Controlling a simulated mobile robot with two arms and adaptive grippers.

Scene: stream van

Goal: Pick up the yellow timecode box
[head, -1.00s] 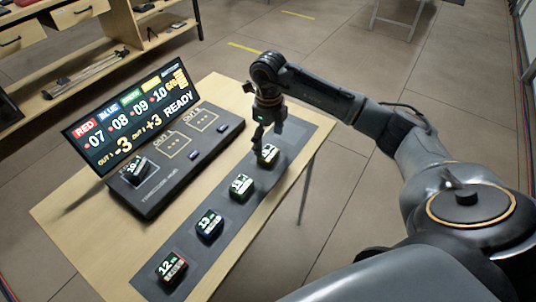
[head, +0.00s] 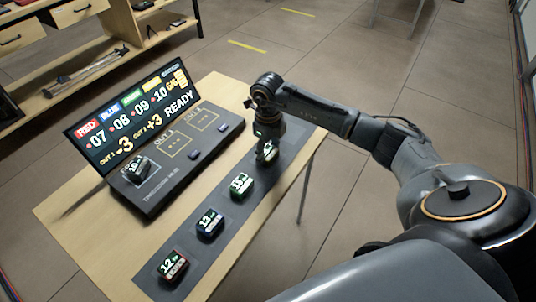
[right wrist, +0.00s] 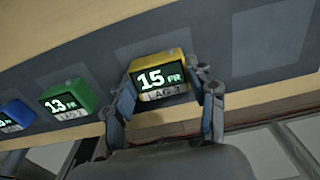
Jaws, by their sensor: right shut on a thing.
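The yellow timecode box (right wrist: 158,62) shows "15 FR" and "LAG 3" in the right wrist view. In the head view the box (head: 268,153) is at the far end of the dark mat, mostly covered by my right gripper (head: 267,146). In the right wrist view the fingers of my right gripper (right wrist: 165,95) are shut on the box, one on each side. The box is at the mat; whether it touches the mat cannot be told. My left gripper is not in view.
A green box (head: 241,185), a blue box (head: 209,223) and a red box (head: 172,265) stand along the mat (head: 222,252). The hub (head: 160,199) with its lit screen (head: 130,118) stands left, with another box (head: 137,170) on it.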

